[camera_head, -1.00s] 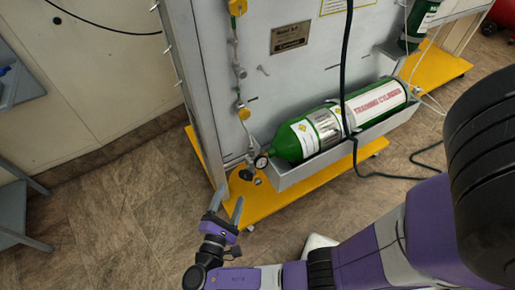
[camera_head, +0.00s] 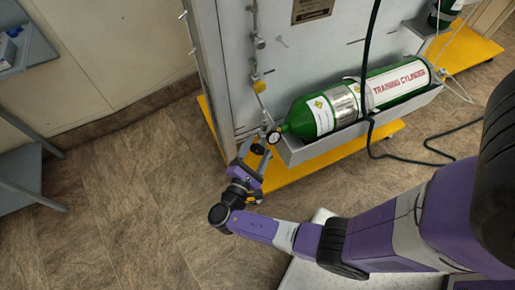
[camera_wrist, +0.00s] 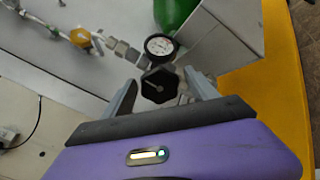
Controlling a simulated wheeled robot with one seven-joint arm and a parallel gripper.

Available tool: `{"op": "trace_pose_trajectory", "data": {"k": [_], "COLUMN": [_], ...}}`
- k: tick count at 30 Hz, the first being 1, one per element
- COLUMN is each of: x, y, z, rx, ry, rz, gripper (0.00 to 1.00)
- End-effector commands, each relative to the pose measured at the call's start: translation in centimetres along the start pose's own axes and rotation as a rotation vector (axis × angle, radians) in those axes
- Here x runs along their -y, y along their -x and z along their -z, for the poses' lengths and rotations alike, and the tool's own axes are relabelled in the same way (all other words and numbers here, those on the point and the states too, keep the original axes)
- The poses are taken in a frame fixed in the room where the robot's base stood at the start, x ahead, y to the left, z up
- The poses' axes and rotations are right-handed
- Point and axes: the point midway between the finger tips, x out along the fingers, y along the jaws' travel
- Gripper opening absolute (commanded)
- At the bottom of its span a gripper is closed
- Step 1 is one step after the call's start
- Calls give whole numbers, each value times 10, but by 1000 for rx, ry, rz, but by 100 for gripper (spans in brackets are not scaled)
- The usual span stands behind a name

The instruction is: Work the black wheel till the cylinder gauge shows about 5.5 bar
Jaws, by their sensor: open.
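The black wheel (camera_wrist: 158,85) shows in the wrist view between my two open fingers. It also shows small in the head view (camera_head: 258,149). My gripper (camera_wrist: 160,92) is open; its fingers stand left and right of the wheel, and I cannot tell whether they touch it. In the head view my gripper (camera_head: 254,151) is low by the panel's left edge. The round cylinder gauge (camera_wrist: 159,47) has a white face just beyond the wheel; its needle is too small to read. The gauge (camera_head: 273,137) sits at the neck of the green training cylinder (camera_head: 345,105).
The cylinder lies in a grey trough (camera_head: 345,141) on the trainer panel, above a yellow base (camera_head: 318,160). A yellow valve on piping (camera_wrist: 80,37) is at upper left. A dark hose (camera_head: 370,60) hangs before the cylinder. Open floor (camera_head: 110,210) lies left.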

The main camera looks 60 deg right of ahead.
Motion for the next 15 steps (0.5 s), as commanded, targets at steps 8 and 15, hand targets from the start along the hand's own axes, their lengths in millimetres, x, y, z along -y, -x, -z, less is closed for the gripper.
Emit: {"op": "trace_pose_trajectory", "data": {"k": [8,15], "x": [0,0], "y": [0,0], "z": [0,0], "rx": [0,0], "ry": [0,0], "rz": [0,0], "gripper": [46,5]}}
